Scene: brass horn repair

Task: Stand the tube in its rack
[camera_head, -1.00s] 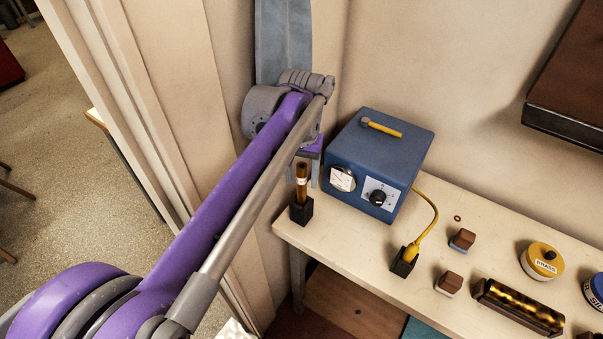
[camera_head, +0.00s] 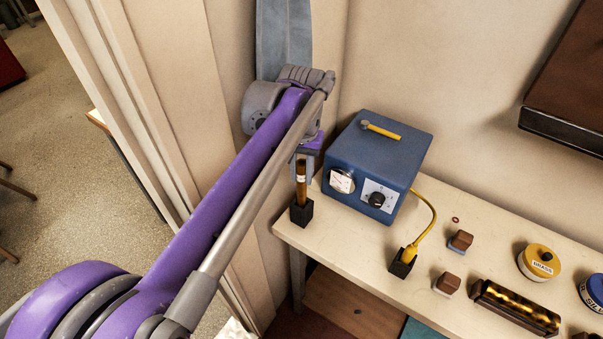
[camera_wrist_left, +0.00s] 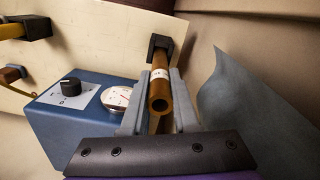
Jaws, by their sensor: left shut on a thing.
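The tube (camera_head: 301,187) is brown-gold with a pale label band and looks upright at the table's left corner. Its lower end meets the top of a small black block, the rack (camera_head: 301,214); how deep it sits there I cannot tell. My left gripper (camera_head: 308,160) is shut on the tube's upper part, partly hidden by my arm. In the left wrist view the grey fingers (camera_wrist_left: 160,105) flank the tube (camera_wrist_left: 161,92), its open hollow end facing the camera. The rack (camera_wrist_left: 160,46) is at its far end. My right gripper is not in view.
A blue meter box (camera_head: 376,165) stands close right of the tube. Small blocks, a brass tin (camera_head: 541,261) and a dark trough (camera_head: 515,307) lie farther right. The wall is close behind.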

